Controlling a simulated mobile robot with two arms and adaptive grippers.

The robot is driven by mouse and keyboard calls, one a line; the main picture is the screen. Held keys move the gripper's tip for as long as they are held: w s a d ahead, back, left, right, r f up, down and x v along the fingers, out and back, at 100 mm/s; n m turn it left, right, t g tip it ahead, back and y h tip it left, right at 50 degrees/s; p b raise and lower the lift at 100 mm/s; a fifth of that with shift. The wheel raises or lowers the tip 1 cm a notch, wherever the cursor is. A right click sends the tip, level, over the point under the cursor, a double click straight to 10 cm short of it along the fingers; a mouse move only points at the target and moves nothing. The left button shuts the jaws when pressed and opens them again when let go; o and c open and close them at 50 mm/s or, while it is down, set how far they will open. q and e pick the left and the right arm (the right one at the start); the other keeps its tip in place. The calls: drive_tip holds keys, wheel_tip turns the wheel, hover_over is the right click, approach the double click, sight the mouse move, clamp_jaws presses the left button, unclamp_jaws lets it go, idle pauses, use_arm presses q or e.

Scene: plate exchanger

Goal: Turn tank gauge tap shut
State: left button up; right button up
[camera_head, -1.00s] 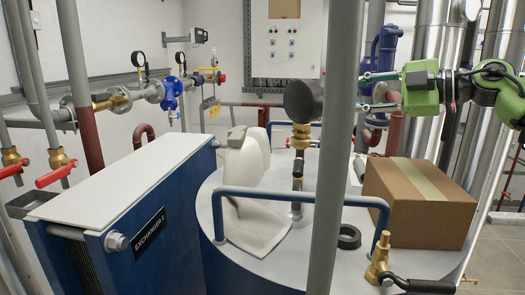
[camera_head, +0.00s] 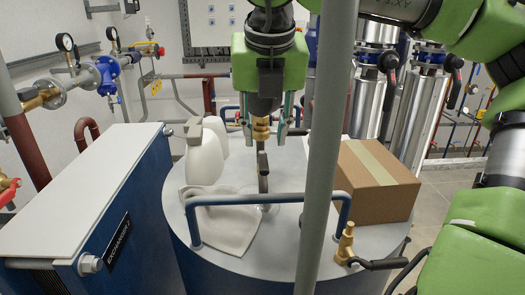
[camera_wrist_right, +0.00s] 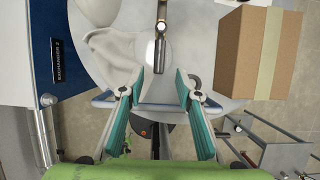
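The tank (camera_head: 185,265) is a blue drum with a pale grey top. A thin upright gauge pipe with a brass fitting (camera_head: 261,129) rises from its top. A dark lever (camera_head: 263,172) shows below the brass, pointing down. My right gripper (camera_head: 264,138) points down over this pipe and hides the gauge. Its fingers are open, one on each side of the brass in the head view; contact cannot be told. In the right wrist view the open fingers (camera_wrist_right: 158,92) have teal pads, and the metal tap parts (camera_wrist_right: 160,45) lie ahead between them. My left gripper is not in view.
A blue handrail (camera_head: 270,199) and a grey upright pipe (camera_head: 325,150) stand in front. A white jug (camera_head: 205,155) and grey cloth (camera_head: 222,225) are left on the tank, a cardboard box (camera_head: 375,180) right. Another brass tap (camera_head: 345,245) is at the front right.

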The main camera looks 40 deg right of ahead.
sight(264, 162)
drive_tip(key=p+x, duration=0.1)
drive_tip(key=x, duration=0.6)
drive_tip(key=shift+w+f, duration=0.15)
drive_tip(key=shift+f, duration=0.15)
clamp_jaws()
